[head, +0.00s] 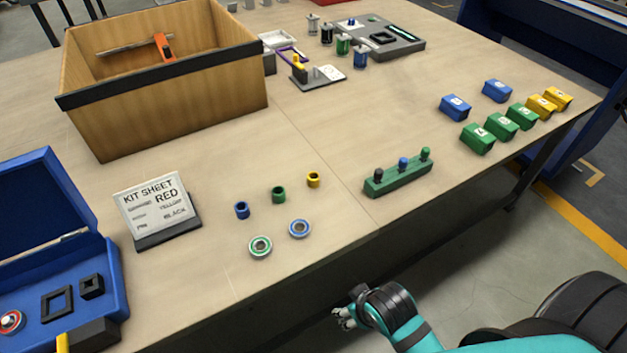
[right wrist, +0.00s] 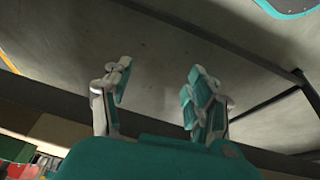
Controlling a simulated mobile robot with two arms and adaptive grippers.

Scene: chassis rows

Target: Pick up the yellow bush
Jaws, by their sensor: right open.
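The yellow bush (head: 313,180) is a small hollow cylinder standing upright on the table, at the right end of a slanting row with a green bush (head: 279,195) and a blue bush (head: 242,210). My right gripper (head: 343,318) is off the table's front edge, low and well short of the yellow bush. In the right wrist view its two fingers (right wrist: 158,95) are spread apart with nothing between them. The bush does not show in the right wrist view. My left gripper is not in view.
Two ring-shaped parts, one green (head: 260,247) and one blue (head: 300,229), lie in front of the bushes. A green block with pegs (head: 398,178) stands to the right. A kit sheet sign (head: 155,207) and wooden box (head: 170,110) stand left. The table between is clear.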

